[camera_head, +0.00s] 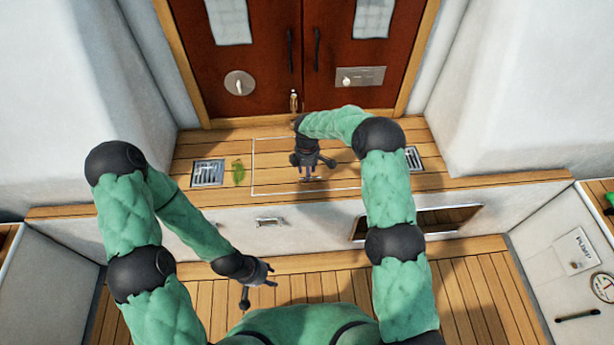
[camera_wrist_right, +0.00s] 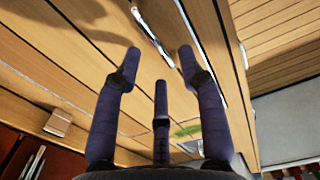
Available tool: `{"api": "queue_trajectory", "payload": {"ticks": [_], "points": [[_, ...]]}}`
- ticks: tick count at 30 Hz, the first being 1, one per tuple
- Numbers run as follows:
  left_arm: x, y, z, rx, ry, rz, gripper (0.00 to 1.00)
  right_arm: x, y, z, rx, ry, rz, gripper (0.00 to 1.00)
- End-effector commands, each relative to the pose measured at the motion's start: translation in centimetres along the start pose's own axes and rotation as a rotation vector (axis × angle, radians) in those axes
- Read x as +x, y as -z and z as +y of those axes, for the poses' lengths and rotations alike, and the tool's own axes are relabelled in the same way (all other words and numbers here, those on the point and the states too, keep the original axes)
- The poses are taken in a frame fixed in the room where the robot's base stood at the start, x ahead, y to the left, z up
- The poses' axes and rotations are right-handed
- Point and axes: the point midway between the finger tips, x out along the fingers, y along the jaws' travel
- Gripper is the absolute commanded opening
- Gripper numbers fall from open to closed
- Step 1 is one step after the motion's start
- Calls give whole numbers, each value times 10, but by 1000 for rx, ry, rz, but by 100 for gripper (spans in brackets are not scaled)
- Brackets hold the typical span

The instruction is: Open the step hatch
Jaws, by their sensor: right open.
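The step hatch (camera_head: 272,168) is a wooden panel with a thin white outline, lying flush in the step below the red doors. It looks closed. A small metal handle (camera_wrist_right: 152,36) lies on it near its front edge. My right gripper (camera_head: 310,173) is over the hatch, close to the handle and partly hiding it. In the right wrist view its dark fingers (camera_wrist_right: 160,68) are spread and empty, with the handle just beyond the tips. My left gripper (camera_head: 258,285) hangs low in front of the step, fingers apart and empty.
Red double doors (camera_head: 268,68) stand behind the step. The step's white front has a latch (camera_head: 269,222) and a recess (camera_head: 445,221).

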Motion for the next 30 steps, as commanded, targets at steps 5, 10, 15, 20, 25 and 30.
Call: {"api": "queue_trajectory", "payload": {"ticks": [5, 10, 15, 20, 25, 30], "points": [[7, 0, -2, 0, 0, 0, 40, 18, 0, 1, 1, -2, 1, 40], [8, 0, -3, 0, 0, 0, 40, 22, 0, 0, 1, -2, 1, 40], [7, 0, -3, 0, 0, 0, 40, 21, 0, 0, 1, -2, 1, 40], [7, 0, -3, 0, 0, 0, 40, 21, 0, 0, 1, -2, 1, 6], [8, 0, -3, 0, 0, 0, 40, 21, 0, 0, 1, -1, 1, 0], [6, 0, -2, 0, 0, 0, 40, 19, 0, 1, 1, -2, 1, 0]]}}
